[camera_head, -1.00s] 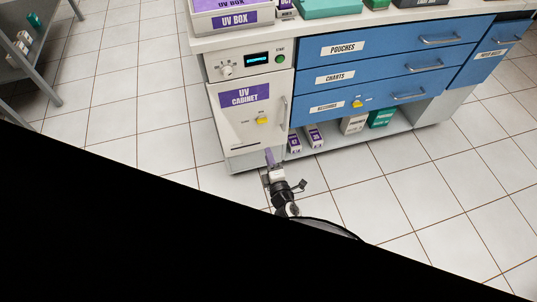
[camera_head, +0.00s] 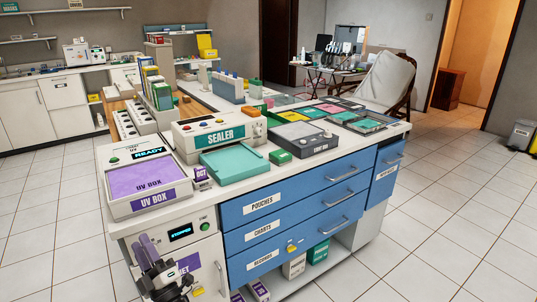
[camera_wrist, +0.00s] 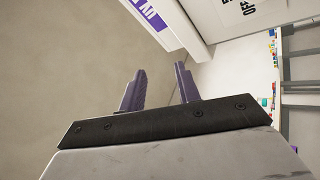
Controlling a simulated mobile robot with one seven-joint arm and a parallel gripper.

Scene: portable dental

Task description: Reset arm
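My gripper (camera_head: 147,251) shows at the lower left of the head view, raised in front of the UV cabinet (camera_head: 213,262). Its two purple fingers stand apart with nothing between them. In the wrist view my gripper (camera_wrist: 160,88) is open and empty, with a plain beige surface behind the left finger. A white box edge with a purple label (camera_wrist: 150,20) is just beyond the fingers at the top. The arm partly hides the cabinet front and its label.
On the counter are the UV box (camera_head: 150,182), the sealer (camera_head: 218,132), a teal tray (camera_head: 233,161) and a light box (camera_head: 300,138). Blue drawers (camera_head: 300,195) sit below, looking shut. Tiled floor (camera_head: 450,215) is clear at the right.

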